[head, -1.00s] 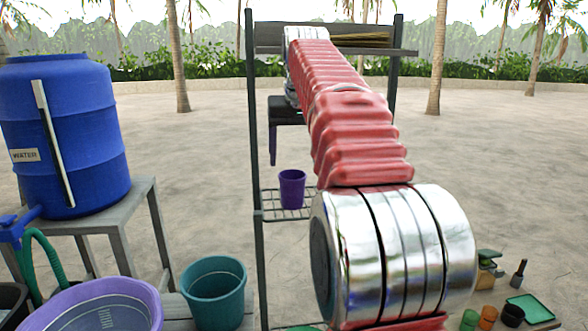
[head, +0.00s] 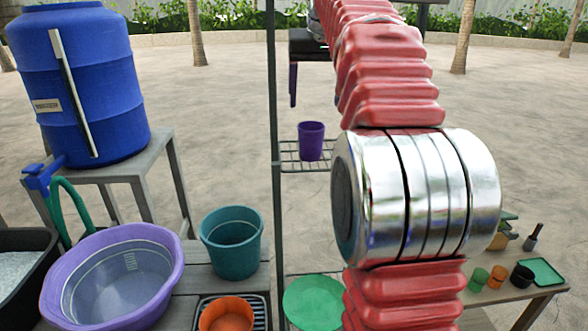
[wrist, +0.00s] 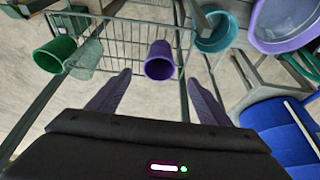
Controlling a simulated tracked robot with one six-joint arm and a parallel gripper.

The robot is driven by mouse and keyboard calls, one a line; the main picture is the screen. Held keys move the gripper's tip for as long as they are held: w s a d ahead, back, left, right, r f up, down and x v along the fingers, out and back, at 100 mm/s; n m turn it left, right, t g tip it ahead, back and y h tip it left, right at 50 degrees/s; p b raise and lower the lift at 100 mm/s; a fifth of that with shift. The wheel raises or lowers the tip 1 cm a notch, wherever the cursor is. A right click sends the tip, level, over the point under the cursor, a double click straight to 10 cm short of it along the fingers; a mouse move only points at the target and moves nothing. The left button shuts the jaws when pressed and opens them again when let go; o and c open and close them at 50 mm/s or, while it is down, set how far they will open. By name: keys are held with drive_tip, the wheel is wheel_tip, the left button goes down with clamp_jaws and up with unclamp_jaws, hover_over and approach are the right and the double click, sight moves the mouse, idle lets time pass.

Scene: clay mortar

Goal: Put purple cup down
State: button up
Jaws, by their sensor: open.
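The purple cup (head: 311,142) stands upright on a wire shelf (head: 290,157) in the head view. In the wrist view the cup (wrist: 159,65) shows ahead of my gripper (wrist: 158,78), about midway between the two purple fingers. The fingers are spread wide and touch nothing that I can see. In the head view one finger of my gripper (head: 293,85) hangs above and a little left of the cup, apart from it. My red arm hides the right part of the shelf in that view.
A dark upright post (head: 273,200) stands left of the shelf. A blue water barrel (head: 85,85), a purple basin (head: 115,275) and a teal bucket (head: 232,245) are on the left. Small pots and a green tray (head: 541,271) sit at the right. A green cup (wrist: 53,55) is left in the wrist view.

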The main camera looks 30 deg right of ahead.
drive_tip(key=shift+a, duration=0.15)
drive_tip(key=s+a+f+n, duration=0.1)
drive_tip(key=s+a+f, duration=0.1)
drive_tip(key=a, duration=0.3)
drive_tip(key=s+a+f+n, duration=0.1)
drive_tip(key=s+a+f, duration=0.15)
drive_tip(key=a, duration=0.25)
drive_tip(key=s+a+f+n+y, duration=0.1)
drive_tip(key=s+a+f, duration=0.6)
drive_tip(key=s+f, duration=0.3)
drive_tip(key=s+a+f+n+t, duration=0.1)
drive_tip(key=s+a+f+n, duration=0.1)
drive_tip(key=s+a+f, duration=0.6)
wheel_tip(320, 180, down, 4)
drive_tip(key=shift+s+a+f+y, duration=0.15)
drive_tip(key=shift+s+y, duration=0.25)
drive_tip(key=shift+s, duration=0.6)
drive_tip(key=shift+c, duration=0.5)
